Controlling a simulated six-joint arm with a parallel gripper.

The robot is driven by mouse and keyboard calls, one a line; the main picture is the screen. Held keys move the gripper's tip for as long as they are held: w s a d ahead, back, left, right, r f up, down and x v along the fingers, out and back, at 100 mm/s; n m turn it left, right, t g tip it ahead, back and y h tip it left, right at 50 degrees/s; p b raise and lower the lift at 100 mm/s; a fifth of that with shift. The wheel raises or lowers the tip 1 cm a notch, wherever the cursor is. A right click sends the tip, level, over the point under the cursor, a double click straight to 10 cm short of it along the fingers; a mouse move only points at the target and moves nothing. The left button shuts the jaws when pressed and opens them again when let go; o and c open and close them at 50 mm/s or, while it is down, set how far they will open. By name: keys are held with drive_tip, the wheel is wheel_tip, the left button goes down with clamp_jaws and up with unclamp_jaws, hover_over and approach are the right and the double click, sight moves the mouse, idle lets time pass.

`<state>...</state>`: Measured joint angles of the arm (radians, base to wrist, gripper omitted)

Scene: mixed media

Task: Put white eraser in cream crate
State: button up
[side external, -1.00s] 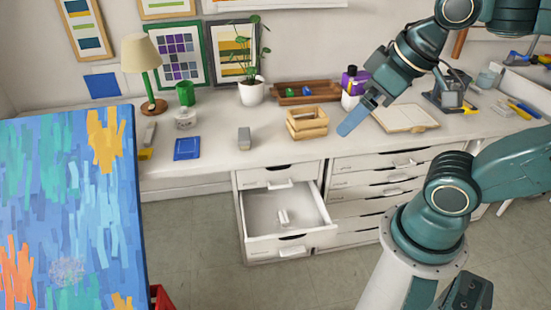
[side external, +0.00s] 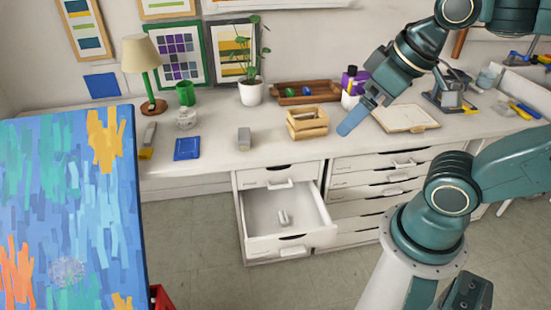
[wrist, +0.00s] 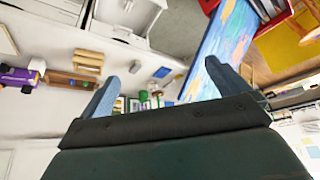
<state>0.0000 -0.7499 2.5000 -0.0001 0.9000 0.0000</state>
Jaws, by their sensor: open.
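A small whitish piece (side external: 283,217) lies in the open drawer (side external: 262,245). A pale grey-white block (side external: 244,139) sits on the desk left of the crate and also shows in the wrist view (wrist: 135,67). I cannot tell which of the two is the white eraser. The cream crate (side external: 307,131), slatted and wooden, stands near the desk's front edge and shows in the wrist view (wrist: 88,62). My gripper (side external: 352,122) hangs above the desk right of the crate. In the wrist view its two blue fingers (wrist: 163,87) are wide apart with nothing held between them.
A brown tray (side external: 275,92) and a potted plant (side external: 251,93) stand behind the crate. A large painted canvas (side external: 70,200) blocks the left. A blue pad (side external: 187,149) lies on the desk.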

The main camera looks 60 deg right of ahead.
idle(0.7)
drive_tip(key=c, duration=0.6)
drive_tip(key=shift+w+d, duration=0.1)
drive_tip(key=shift+w, duration=0.45)
drive_tip(key=c, duration=0.7)
drive_tip(key=w+d+f+m+g, duration=0.1)
drive_tip(key=w+d+f, duration=0.1)
drive_tip(key=w, duration=0.5)
drive_tip(key=w+d+f+m+g, duration=0.1)
drive_tip(key=w, duration=0.5)
drive_tip(key=w+d+f+m+g, duration=0.1)
drive_tip(key=w+d+f+m, duration=0.3)
drive_tip(key=w+f, duration=0.7)
drive_tip(key=w+d+f+g, duration=0.1)
drive_tip(key=w+d+f, duration=0.15)
drive_tip(key=f, duration=0.65)
drive_tip(key=w+d+f, duration=0.1)
drive_tip(key=d+f, duration=0.2)
drive_tip(key=f, duration=0.6)
drive_tip(key=s+d+f+m, duration=0.1)
drive_tip(key=f, duration=0.5)
drive_tip(key=s+d+f+m+g, duration=0.1)
drive_tip(key=f, duration=0.5)
drive_tip(key=s+d+f, duration=0.1)
drive_tip(key=f, duration=0.6)
drive_tip(key=shift+s+d+m+g, duration=0.1)
drive_tip(key=shift+s+m+g, duration=0.2)
drive_tip(key=shift+s+m, duration=0.1)
